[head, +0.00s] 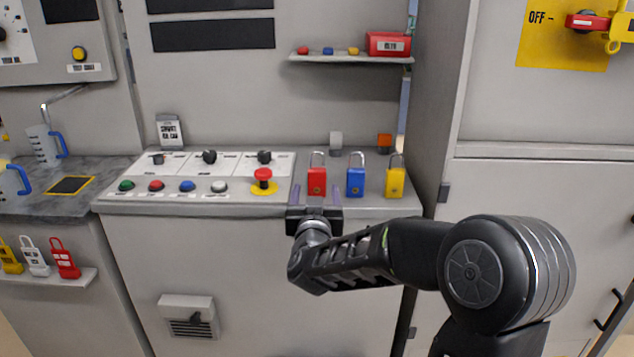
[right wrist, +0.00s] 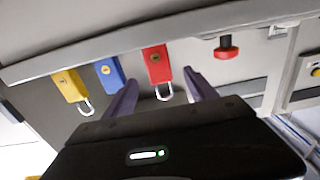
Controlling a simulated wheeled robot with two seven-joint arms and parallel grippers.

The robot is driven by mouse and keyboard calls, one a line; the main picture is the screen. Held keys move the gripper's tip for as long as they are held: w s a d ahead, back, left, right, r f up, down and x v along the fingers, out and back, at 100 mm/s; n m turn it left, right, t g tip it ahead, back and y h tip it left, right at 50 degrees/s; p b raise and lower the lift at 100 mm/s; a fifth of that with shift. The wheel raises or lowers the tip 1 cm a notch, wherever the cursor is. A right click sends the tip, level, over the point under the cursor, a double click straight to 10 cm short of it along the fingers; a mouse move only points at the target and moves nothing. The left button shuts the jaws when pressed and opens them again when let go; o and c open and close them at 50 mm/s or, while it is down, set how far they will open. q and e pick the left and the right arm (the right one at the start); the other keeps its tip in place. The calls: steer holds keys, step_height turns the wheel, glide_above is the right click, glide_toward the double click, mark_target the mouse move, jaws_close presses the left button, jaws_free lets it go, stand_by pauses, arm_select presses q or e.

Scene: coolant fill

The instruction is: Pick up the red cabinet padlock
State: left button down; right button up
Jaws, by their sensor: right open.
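The red padlock (head: 317,181) stands upright on the grey console top, its shackle up, left of a blue padlock (head: 356,181) and a yellow padlock (head: 395,182). My right gripper (head: 316,192) is open, with its purple fingers on either side of the red padlock in the head view. The right wrist view shows the red padlock (right wrist: 157,66) just beyond and between the open fingertips (right wrist: 162,80). I cannot tell whether the fingers touch it. My left gripper is not in view.
A red emergency button (head: 263,176) on a yellow base stands left of the red padlock, by a control panel (head: 180,164). A shelf (head: 350,59) with a red box (head: 388,44) hangs above. A tall cabinet side (head: 438,90) rises at the right.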

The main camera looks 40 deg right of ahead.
mark_target(317, 181)
steer(key=shift+x, duration=1.05)
steer(key=x, duration=0.5)
steer(key=shift+d+f, duration=0.1)
steer(key=shift+d, duration=0.05)
steer(key=shift+c, duration=0.3)
jaws_close()
